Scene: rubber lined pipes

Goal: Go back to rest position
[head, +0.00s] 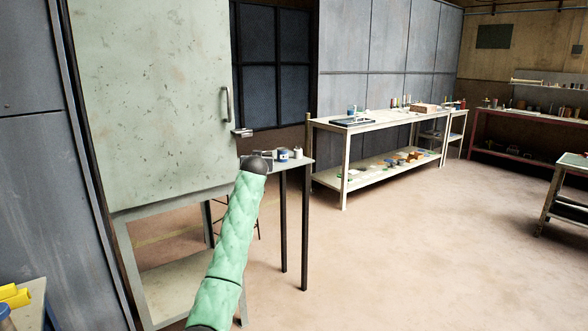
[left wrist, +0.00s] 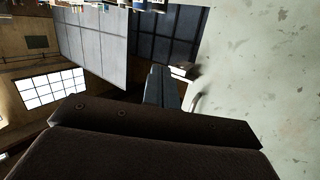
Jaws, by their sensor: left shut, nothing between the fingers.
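My left gripper (left wrist: 162,88) shows in the left wrist view with its fingers together and nothing between them. It is close to the pale green cabinet door, which fills the right of that view (left wrist: 265,80). In the head view my left arm reaches up from the bottom in a green sleeve, and its dark end hides the gripper's fingers. The cabinet (head: 150,100) stands ahead at the left with its door looking closed. Its vertical handle (head: 227,104) is above and left of the arm's end. My right gripper is in neither view.
A small table (head: 305,162) with small jars stands just behind the arm's end. A long white two-level bench (head: 325,127) with tools is along the back wall, and a red-framed bench (head: 525,118) is at the far right. The floor at centre right is clear.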

